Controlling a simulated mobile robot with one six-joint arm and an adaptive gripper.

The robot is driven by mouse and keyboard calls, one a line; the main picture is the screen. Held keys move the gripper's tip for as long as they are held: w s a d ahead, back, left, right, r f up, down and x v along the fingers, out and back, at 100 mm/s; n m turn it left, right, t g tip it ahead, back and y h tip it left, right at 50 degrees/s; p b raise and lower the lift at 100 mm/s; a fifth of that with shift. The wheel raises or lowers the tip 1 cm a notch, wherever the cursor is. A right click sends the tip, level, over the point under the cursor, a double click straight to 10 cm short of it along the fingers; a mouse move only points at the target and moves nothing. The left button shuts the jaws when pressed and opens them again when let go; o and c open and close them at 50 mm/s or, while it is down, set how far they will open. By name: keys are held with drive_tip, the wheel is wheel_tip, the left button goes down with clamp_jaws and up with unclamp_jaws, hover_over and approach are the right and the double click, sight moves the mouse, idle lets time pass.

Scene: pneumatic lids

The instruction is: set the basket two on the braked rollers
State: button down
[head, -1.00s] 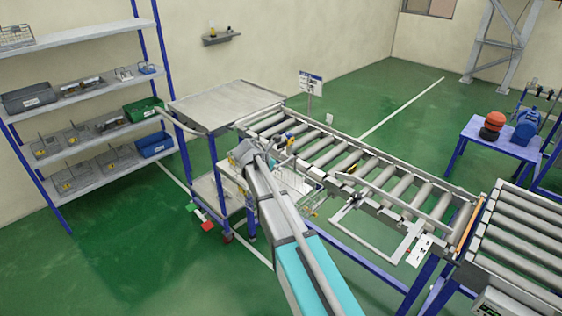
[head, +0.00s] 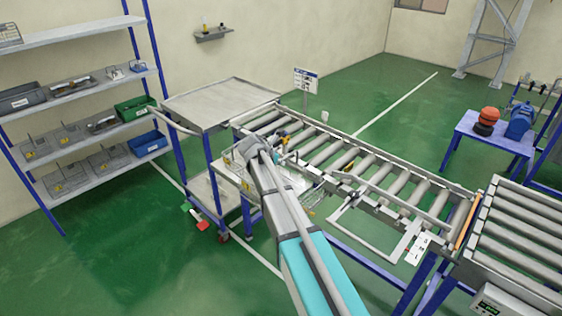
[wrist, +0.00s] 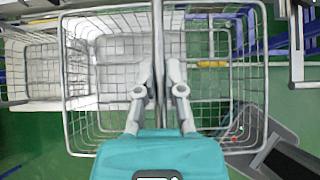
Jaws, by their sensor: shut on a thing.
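The wire basket (wrist: 66,75) fills the middle of the wrist view, seen from above, with a yellow tag on its right part. It looks empty. My gripper (wrist: 158,76) is shut on the bar across its top, one finger on each side. In the head view my arm hides most of the basket; some of its wires show right of the arm, in front of the conveyor. The roller conveyor (head: 395,183) runs from the trolley toward the right, and its rollers look bare. I cannot tell which rollers are braked.
A second wire basket (wrist: 32,62) shows at the left of the wrist view. A blue trolley (head: 215,100) with a bare top stands at the conveyor's left end. A metal frame (head: 375,245) juts out from the conveyor's near side. Shelves (head: 75,90) with bins stand at left.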

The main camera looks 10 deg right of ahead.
drive_tip(key=shift+w+d, duration=0.15)
drive_tip(key=shift+d, duration=0.2)
drive_tip(key=shift+d+f+b, duration=0.3)
drive_tip(key=shift+a, duration=0.2)
drive_tip(key=shift+f, duration=0.1)
drive_tip(key=c, duration=0.7)
unclamp_jaws()
drive_tip(key=shift+c, duration=0.2)
drive_tip(key=shift+r, duration=0.2)
